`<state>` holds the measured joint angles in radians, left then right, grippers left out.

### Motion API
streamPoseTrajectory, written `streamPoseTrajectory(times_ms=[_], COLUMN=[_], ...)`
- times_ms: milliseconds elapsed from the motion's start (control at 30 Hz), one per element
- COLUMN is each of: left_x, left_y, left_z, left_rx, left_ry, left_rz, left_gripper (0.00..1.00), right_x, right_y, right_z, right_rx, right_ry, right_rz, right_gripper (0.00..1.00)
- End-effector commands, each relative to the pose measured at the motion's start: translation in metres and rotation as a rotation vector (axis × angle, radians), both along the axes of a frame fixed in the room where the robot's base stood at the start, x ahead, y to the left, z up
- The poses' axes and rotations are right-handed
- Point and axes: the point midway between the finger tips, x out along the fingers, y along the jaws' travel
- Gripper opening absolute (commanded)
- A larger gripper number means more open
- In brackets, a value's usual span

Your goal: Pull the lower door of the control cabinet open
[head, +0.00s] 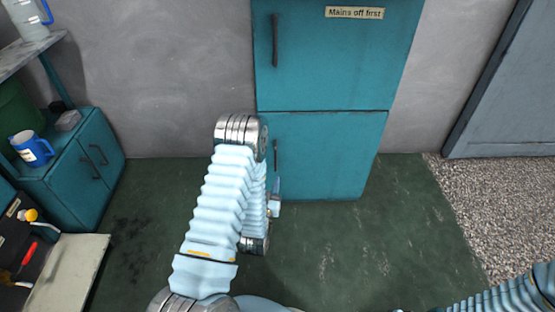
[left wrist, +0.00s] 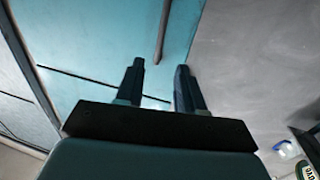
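The teal control cabinet stands against the back wall in the head view. Its lower door (head: 340,150) sits flush below the upper door (head: 340,60) and looks closed. The lower door's dark vertical handle (head: 276,153) is partly hidden by my left arm. My left gripper (head: 276,186) is mostly hidden beside my arm, low in front of this door. In the left wrist view, which looks turned over, the left gripper (left wrist: 159,67) has its two fingers apart with nothing between them. The handle (left wrist: 163,30) shows ahead, lined up with the gap. My right gripper is out of view.
A box of tools (head: 30,245) is at lower left. A grey door (head: 505,85) is at the right. Green floor (head: 390,240) in front of the cabinet is clear.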

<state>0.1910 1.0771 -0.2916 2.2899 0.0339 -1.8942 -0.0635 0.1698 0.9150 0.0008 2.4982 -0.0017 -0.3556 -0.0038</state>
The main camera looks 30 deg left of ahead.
Motion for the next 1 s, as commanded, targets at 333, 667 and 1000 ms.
streamPoseTrajectory(times_ms=[333,667,1000], left_x=[0.071,0.092,0.091], left_y=[0.026,0.034,0.033], left_z=[-0.001,-0.002,-0.002], left_rx=[0.001,-0.001,-0.002], left_ry=[-0.003,0.001,0.002], left_rz=[0.000,-0.001,-0.001], left_gripper=[0.38,0.38,0.14], right_x=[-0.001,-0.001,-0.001], right_y=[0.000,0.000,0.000], right_z=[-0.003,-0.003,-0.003], right_rx=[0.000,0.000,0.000], right_ry=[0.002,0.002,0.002], right_rz=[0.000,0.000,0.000], right_gripper=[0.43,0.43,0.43])
